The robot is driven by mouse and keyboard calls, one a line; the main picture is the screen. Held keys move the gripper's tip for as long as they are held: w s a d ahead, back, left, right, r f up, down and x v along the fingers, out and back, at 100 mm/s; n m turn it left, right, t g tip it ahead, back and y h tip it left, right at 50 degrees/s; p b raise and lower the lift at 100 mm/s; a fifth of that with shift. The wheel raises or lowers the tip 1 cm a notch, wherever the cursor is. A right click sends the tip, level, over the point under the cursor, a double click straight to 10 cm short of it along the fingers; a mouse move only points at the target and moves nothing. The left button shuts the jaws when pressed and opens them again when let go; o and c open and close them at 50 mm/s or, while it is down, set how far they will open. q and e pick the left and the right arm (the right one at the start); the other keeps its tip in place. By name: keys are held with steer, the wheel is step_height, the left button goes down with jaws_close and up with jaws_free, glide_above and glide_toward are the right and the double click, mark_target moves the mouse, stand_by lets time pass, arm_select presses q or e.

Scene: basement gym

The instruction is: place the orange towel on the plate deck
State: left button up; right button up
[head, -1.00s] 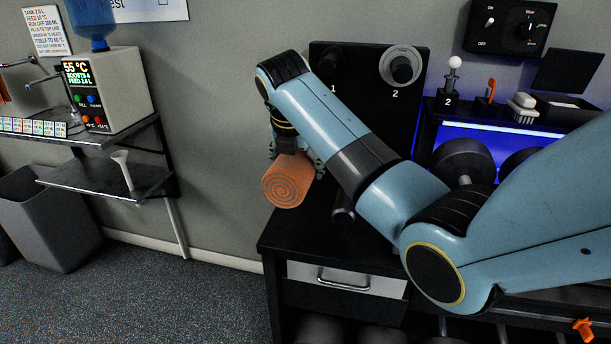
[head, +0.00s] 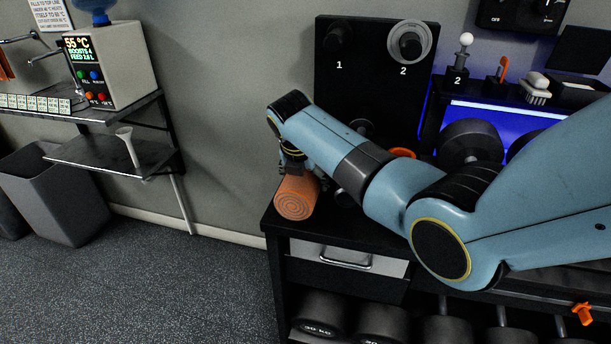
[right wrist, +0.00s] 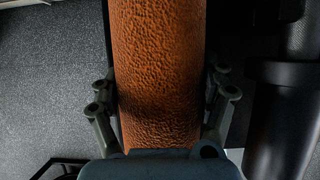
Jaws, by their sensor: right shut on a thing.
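The orange towel (head: 295,199) is a tight roll with its spiral end facing me, at the left end of a black cabinet top (head: 342,229), which I take for the plate deck. My right gripper (head: 290,163) is shut on the roll from above. In the right wrist view the towel (right wrist: 158,60) runs between the two fingers (right wrist: 162,105). The roll is at or just above the cabinet top; I cannot tell whether it touches. My forearm hides part of the top. My left gripper is not in view.
Behind stands a black board (head: 370,85) with pegs marked 1 and 2. Dark dumbbells (head: 470,142) sit to the right. A dark cylinder (right wrist: 283,110) lies close right of the towel. A grey bin (head: 55,195) and wall shelf (head: 110,152) are at left.

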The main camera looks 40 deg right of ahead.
steer(key=o, duration=0.8)
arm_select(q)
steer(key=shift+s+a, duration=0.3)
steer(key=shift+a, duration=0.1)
arm_select(e)
steer(key=o, duration=0.4)
steer(key=shift+r, duration=0.15)
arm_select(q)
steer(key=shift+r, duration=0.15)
arm_select(e)
glide_above(293, 219)
steer(key=s+a, duration=0.2)
steer(key=shift+w+d+r, duration=0.1)
steer(key=shift+w+r, duration=0.05)
steer(key=shift+r, duration=0.3)
